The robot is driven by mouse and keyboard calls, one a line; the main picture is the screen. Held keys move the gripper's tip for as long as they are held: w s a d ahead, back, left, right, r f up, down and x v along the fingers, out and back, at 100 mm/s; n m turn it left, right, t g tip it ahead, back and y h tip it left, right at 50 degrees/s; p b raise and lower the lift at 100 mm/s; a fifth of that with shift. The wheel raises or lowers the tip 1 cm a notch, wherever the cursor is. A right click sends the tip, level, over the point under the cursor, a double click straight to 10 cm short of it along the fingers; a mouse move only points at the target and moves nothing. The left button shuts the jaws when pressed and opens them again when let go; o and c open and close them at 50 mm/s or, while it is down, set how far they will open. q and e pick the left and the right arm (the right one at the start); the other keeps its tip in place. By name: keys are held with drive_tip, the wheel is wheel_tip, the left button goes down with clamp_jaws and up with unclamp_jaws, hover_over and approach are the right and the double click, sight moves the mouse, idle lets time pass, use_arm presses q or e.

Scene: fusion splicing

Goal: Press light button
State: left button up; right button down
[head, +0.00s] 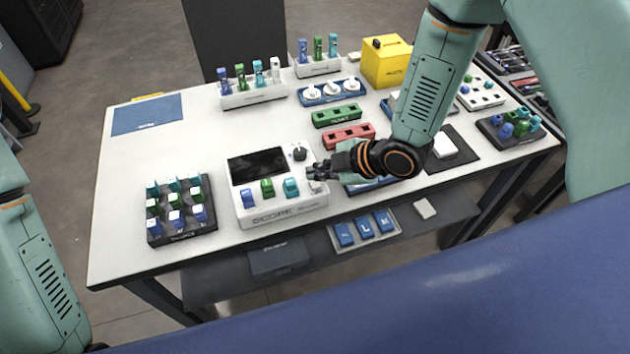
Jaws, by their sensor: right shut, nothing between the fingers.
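The white scope device (285,211) stands near the front middle of the table. It has a dark screen (257,165), a dark round knob (299,153), and blue, green and teal pieces along its front. My right gripper (314,173) is shut and empty, with its fingertips at the device's right side, just below the knob. I cannot tell whether the tips touch the device. No light button can be made out clearly; the fingers cover part of the right side of the panel. My left arm shows at the left edge, but its gripper is out of view.
A dark rack (183,232) of coloured connectors stands left of the device. Green (337,115) and red (350,136) blocks lie behind my right gripper. A yellow box (386,60) stands at the back. The table's left side is mostly free around a blue mat (147,114).

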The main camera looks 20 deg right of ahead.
sight(319, 186)
wheel_tip(319, 186, up, 6)
drive_tip(key=p, duration=0.4)
drive_tip(key=shift+f, duration=0.25)
drive_tip(key=s+d+f+m+g+h+b, duration=0.3)
drive_tip(key=s+f+m+b, duration=0.5)
drive_tip(key=s+f, duration=0.5)
drive_tip(key=s+d+f+m+g+h+b, duration=0.3)
drive_tip(key=s+d+f+m+b, duration=0.2)
drive_tip(key=s+f+m, duration=0.5)
drive_tip(key=s+f+b, duration=0.2)
drive_tip(key=s+f, duration=0.1)
drive_tip(key=s, duration=0.3)
drive_tip(key=shift+s+g+b, duration=0.3)
drive_tip(key=shift+g+b, duration=0.1)
